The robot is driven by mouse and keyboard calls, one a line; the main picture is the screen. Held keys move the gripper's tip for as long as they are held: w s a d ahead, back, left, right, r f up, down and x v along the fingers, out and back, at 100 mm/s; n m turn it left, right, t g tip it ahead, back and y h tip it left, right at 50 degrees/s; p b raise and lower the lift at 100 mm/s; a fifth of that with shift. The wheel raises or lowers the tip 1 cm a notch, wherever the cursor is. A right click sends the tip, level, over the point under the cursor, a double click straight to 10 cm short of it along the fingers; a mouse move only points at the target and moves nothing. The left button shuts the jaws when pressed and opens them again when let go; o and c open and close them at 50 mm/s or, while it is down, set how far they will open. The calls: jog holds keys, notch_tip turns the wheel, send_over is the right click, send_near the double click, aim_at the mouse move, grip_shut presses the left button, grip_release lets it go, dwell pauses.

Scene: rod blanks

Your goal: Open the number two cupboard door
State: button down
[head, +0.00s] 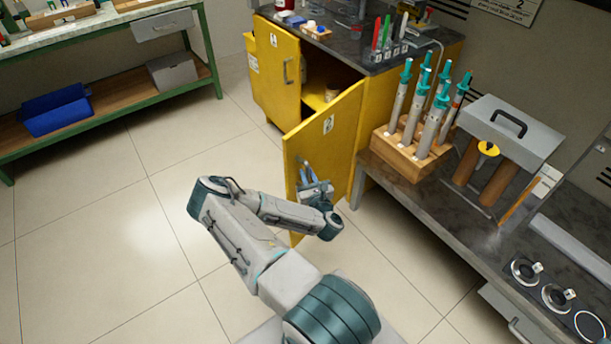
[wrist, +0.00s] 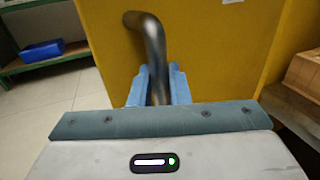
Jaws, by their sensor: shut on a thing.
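The yellow cupboard has two doors. The number two cupboard door (head: 330,140) carries a white label with a 2 and stands partly open, swung outward into the room. My gripper (head: 305,170) is at this door's outer face. In the wrist view its blue fingers (wrist: 158,88) are shut on the dark metal door handle (wrist: 150,38). The door (wrist: 210,50) fills most of that view behind the handle. The other yellow door (head: 277,70), at the left, also has a handle and a label. Part of the cupboard's inside shows between the doors, with a small round object (head: 331,92) on a shelf.
To the right, a dark bench (head: 400,190) holds a wooden block (head: 400,157) of teal-topped tools and a grey lidded case (head: 511,130). A green-framed bench (head: 215,75) with a blue bin (head: 57,112) stands left. The tiled floor left of the door is clear.

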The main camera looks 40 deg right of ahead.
jog(key=shift+d+r, duration=0.25)
jog(key=c, duration=1.6)
grip_release()
jog(key=shift+o, duration=0.8)
jog(key=shift+s+d+f, duration=0.1)
jog(key=shift+s+d, duration=0.05)
jog(key=shift+d, duration=0.05)
jog(key=shift+a, duration=0.3)
jog(key=p+v, duration=0.1)
jog(key=v, duration=1.2)
jog(key=shift+s, duration=0.3)
